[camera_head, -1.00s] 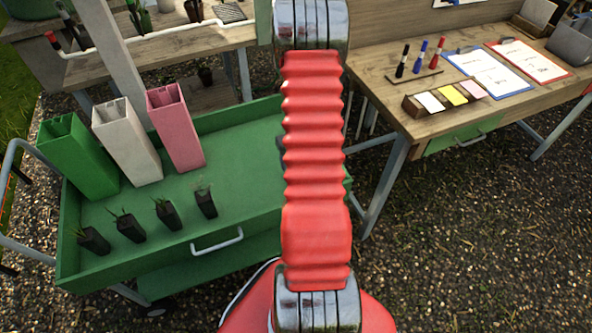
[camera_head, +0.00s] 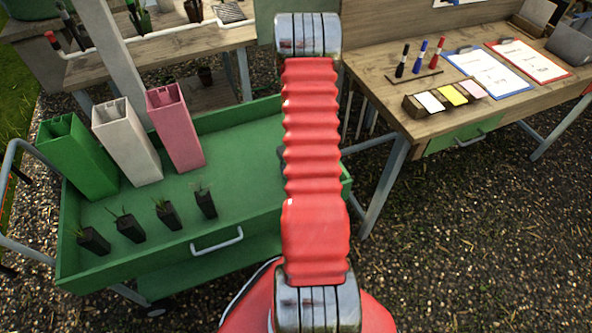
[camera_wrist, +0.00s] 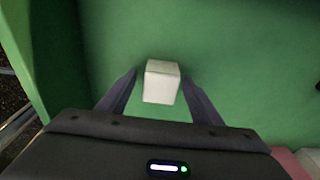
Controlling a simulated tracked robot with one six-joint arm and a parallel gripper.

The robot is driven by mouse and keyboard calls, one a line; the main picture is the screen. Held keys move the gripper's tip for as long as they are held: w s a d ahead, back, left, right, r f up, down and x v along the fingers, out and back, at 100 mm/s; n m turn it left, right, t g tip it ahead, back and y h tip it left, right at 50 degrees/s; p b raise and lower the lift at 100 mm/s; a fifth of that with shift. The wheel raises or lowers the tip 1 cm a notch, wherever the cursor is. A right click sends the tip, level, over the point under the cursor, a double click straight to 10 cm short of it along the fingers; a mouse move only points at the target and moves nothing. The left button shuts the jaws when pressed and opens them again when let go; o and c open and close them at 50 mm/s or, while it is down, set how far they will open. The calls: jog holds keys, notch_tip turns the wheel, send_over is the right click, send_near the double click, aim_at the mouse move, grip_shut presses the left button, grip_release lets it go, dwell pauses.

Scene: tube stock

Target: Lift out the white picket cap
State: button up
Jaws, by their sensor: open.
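The white picket cap (camera_wrist: 162,84) is a small white block in the wrist view, against a plain green surface (camera_wrist: 230,60). My gripper (camera_wrist: 160,77) is open, with one dark finger to each side of the cap. A gap shows on both sides; I cannot tell how far the fingertips are above the surface. In the head view my red arm hides the cap and the gripper. The green trolley (camera_head: 245,165) there holds a green tube (camera_head: 78,155), a white tube (camera_head: 127,145) and a pink tube (camera_head: 176,130), all open at the top.
Several black pots with seedlings (camera_head: 168,214) stand along the trolley's front. The trolley has a raised rim. A wooden desk (camera_head: 430,118) with clipboards, markers and a card box (camera_head: 447,98) is at right. Another bench (camera_head: 170,55) stands behind the trolley.

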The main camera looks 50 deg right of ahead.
dwell(0.4)
jog(key=c, duration=1.1)
jog(key=shift+r, duration=0.1)
jog(key=shift+r, duration=4.95)
jog(key=shift+r, duration=0.7)
jog(key=shift+w+r, duration=0.1)
